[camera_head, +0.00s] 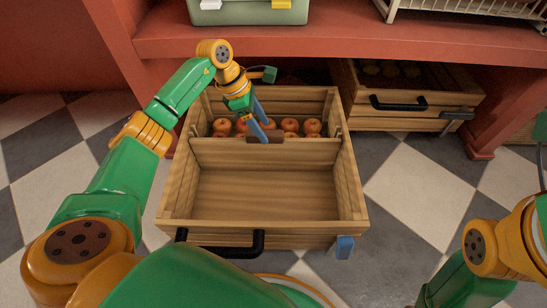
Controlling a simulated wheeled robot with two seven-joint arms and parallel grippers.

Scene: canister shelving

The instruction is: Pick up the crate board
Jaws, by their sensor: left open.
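The crate board (225,152) is a wooden divider standing across the inside of the open wooden crate (178,205). A dark brown piece, apparently its grip, shows at the middle of its top edge. My left gripper (262,126) reaches down over the crate from the left, with its blue fingers at this brown piece. The left gripper is open, and I cannot tell whether its fingers touch the board. Red apples (290,125) lie in the compartment behind the board. The front compartment is empty. My right gripper is out of view; only part of that arm shows at the right.
A second wooden crate (390,122) with a black handle sits under the red shelf (350,42) at the back right. A green box (250,14) and a white rack (470,8) stand on the shelf. Checkered floor (410,180) is clear to the right.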

